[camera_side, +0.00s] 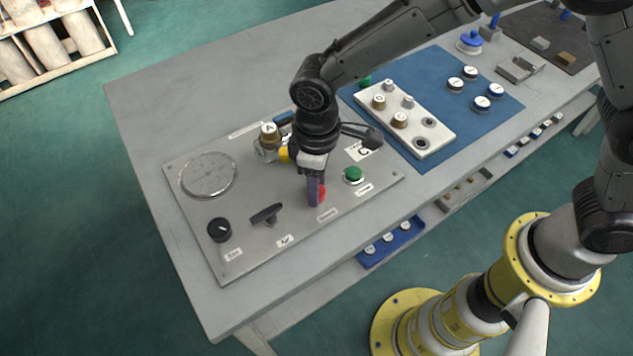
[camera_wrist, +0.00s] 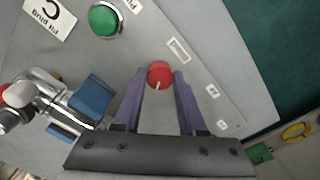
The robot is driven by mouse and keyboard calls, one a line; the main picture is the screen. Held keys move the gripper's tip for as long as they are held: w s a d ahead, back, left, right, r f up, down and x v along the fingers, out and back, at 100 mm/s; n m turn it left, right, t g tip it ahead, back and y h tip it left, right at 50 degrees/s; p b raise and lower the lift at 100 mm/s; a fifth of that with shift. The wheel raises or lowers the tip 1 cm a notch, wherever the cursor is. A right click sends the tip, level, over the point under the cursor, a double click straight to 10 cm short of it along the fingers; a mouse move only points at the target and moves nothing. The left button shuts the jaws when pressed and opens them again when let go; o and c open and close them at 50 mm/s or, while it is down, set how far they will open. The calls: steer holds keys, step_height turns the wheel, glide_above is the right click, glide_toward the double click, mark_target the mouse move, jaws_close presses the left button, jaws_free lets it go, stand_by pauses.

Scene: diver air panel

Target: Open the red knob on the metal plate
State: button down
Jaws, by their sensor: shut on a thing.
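The red knob (camera_side: 321,192) sits on the metal plate (camera_side: 225,264), near the plate's front edge. It is partly hidden behind my gripper in the side view. In the wrist view the red knob (camera_wrist: 160,74) lies between my two fingertips, with a pale mark on its lower part. My gripper (camera_side: 315,193) points down over the plate and is shut on the knob. In the wrist view the purple fingers of my gripper (camera_wrist: 164,80) stand on either side of the knob.
A green button (camera_side: 353,175) is right of the knob. A black T-handle (camera_side: 267,214) and a black dial (camera_side: 219,229) are to its left. A white block (camera_side: 433,134) with several knobs lies on a blue mat (camera_side: 432,61).

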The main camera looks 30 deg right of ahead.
steer(key=n, duration=0.5)
steer(key=shift+n, duration=0.3)
steer(key=shift+w+r+n, duration=0.1)
steer(key=shift+n, duration=2)
steer(key=shift+c, duration=2.3)
jaws_free()
step_height(320, 180, up, 14)
